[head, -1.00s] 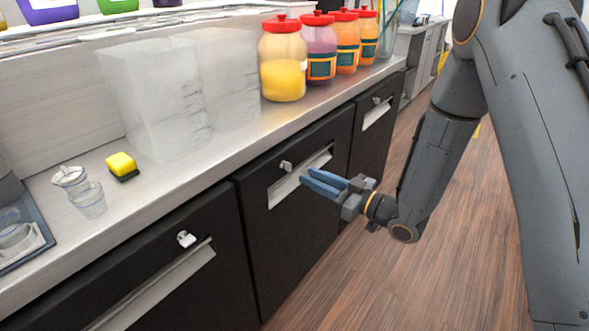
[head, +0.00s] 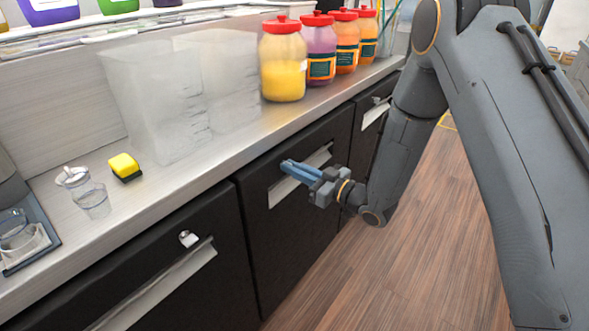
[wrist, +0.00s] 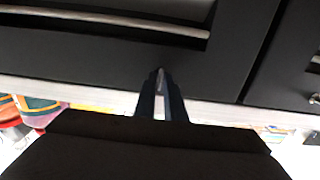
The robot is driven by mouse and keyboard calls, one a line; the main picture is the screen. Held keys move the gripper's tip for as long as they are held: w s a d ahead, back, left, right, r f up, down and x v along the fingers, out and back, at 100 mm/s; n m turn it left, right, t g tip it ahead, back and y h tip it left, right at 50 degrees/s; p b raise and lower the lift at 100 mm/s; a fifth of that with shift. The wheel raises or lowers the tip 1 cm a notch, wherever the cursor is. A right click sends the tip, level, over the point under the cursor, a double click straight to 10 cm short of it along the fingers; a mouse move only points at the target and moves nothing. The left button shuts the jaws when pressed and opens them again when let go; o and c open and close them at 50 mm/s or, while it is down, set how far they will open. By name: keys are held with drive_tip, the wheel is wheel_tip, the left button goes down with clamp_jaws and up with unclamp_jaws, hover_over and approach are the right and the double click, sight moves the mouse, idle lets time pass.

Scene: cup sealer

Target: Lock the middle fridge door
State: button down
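The middle fridge door (head: 285,235) is a black front with a pale horizontal handle recess (head: 318,160), and it looks closed. Its small silver lock is hidden behind my fingertips in the head view. My gripper (head: 287,166) has blue fingers and is at the upper part of this door, where the lock sits. In the wrist view, the dark fingers (wrist: 161,76) are close together, with a small grey piece, seemingly the lock (wrist: 161,80), between their tips. The gripper looks shut on it. Which way the lock is turned cannot be seen.
The left door has its own silver lock (head: 188,238); the right door (head: 370,125) stands beyond. The wooden floor (head: 430,250) is clear.

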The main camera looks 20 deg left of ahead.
drive_tip(key=shift+m, duration=0.3)
drive_tip(key=shift+w+f+m+p, duration=0.1)
drive_tip(key=shift+m+p, duration=0.45)
drive_tip(key=shift+m, duration=3.8)
drive_tip(key=shift+f+m+p, duration=0.1)
drive_tip(key=shift+m+p, duration=0.4)
drive_tip(key=shift+m, duration=3.85)
drive_tip(key=c, duration=2)
unclamp_jaws()
